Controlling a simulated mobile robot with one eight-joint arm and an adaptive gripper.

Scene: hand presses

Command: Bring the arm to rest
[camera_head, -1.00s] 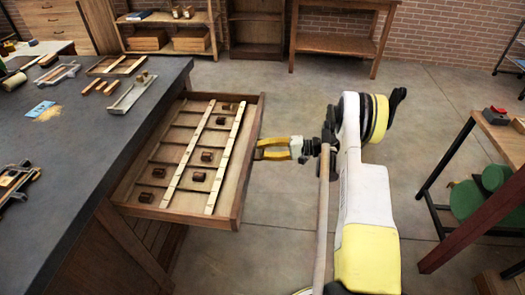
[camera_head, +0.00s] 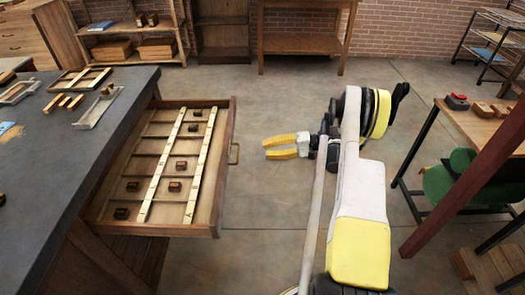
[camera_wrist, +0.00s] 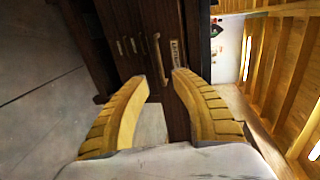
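My gripper (camera_head: 270,147) has yellow fingers. It is in the air above the floor, to the right of the pulled-out drawer (camera_head: 216,190) and apart from its handle (camera_head: 234,153). In the wrist view my gripper (camera_wrist: 160,80) shows its two fingers spread with nothing between them. Beyond the fingers a dark wooden front with a handle (camera_wrist: 160,58) shows, apart from the fingertips. My arm's white and yellow links stand to the right of the gripper in the head view.
The drawer holds several small brown blocks (camera_head: 181,165) and light strips. The dark worktop (camera_head: 60,165) is at left. A wooden table (camera_head: 470,118) and a green stool (camera_head: 450,180) are at right. The floor (camera_head: 265,235) around my gripper is clear.

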